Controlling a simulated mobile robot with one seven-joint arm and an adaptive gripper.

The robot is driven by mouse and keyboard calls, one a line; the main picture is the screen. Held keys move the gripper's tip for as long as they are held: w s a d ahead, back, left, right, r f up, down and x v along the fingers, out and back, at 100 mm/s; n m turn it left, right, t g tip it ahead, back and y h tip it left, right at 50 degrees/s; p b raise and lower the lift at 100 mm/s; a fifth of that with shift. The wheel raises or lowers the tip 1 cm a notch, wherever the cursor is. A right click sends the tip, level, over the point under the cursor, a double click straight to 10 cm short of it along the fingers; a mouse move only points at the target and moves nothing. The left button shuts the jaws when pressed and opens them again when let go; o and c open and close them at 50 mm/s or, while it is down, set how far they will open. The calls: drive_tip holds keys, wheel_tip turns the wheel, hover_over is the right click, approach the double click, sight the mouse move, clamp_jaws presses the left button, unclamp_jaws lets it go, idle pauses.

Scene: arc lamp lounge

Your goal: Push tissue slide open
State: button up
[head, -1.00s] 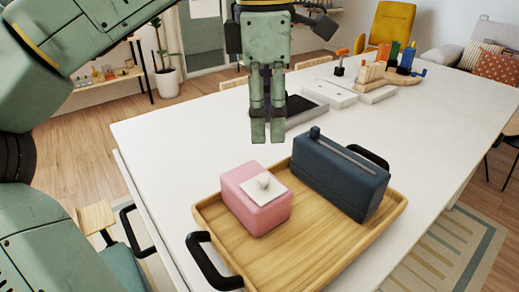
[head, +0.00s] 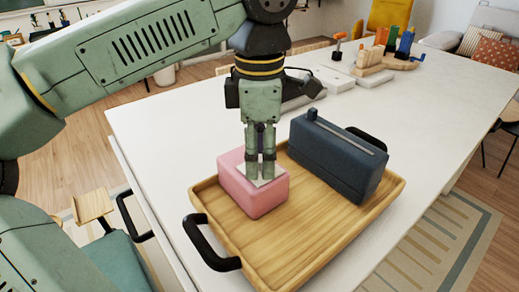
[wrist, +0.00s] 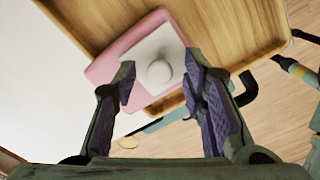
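A pink box (head: 252,193) with rounded edges sits at the left of a wooden tray (head: 300,245). A white square slide plate (head: 245,174) with a round knob lies on its top. In the wrist view the plate (wrist: 143,47) and its whole knob (wrist: 159,72) show on the pink box (wrist: 103,70). My gripper (head: 261,178) points down over the plate and hides the knob in the head view. In the wrist view its fingers (wrist: 162,66) are apart, with the knob seen between the tips. I cannot tell whether they touch it.
A dark blue box (head: 335,165) with a slot and a small knob stands on the tray, right of the pink box. The tray has black handles (head: 205,245). Blocks and white trays (head: 335,80) stand farther back. The white table (head: 170,130) is clear at left.

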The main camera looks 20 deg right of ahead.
clamp_jaws()
idle(0.4)
idle(0.4)
